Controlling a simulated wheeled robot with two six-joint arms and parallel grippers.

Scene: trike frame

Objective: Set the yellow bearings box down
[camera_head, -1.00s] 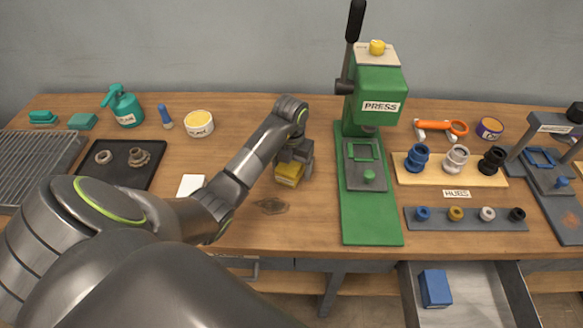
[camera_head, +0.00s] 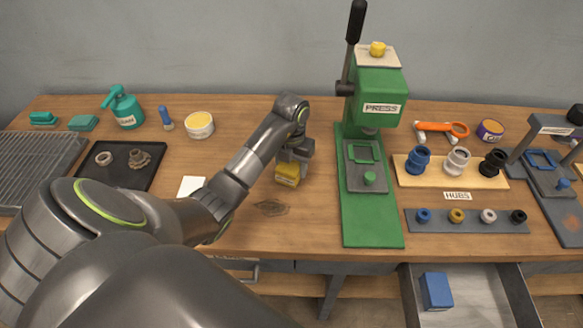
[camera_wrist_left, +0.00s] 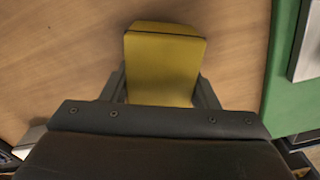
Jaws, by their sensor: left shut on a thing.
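The yellow bearings box (camera_head: 287,175) is between the fingers of my left gripper (camera_head: 291,168), low over the wooden bench, left of the green press. My left gripper is shut on it. In the left wrist view the yellow box (camera_wrist_left: 163,68) fills the space between the two dark fingers, with the bench behind it. I cannot tell whether its underside touches the bench. My right gripper is not in view.
The green press (camera_head: 371,215) stands just right of the box. A white card (camera_head: 191,186) and a black tray (camera_head: 121,166) lie to the left. Bare bench (camera_head: 300,222) lies in front. An open drawer (camera_head: 470,290) holds a blue box (camera_head: 436,290).

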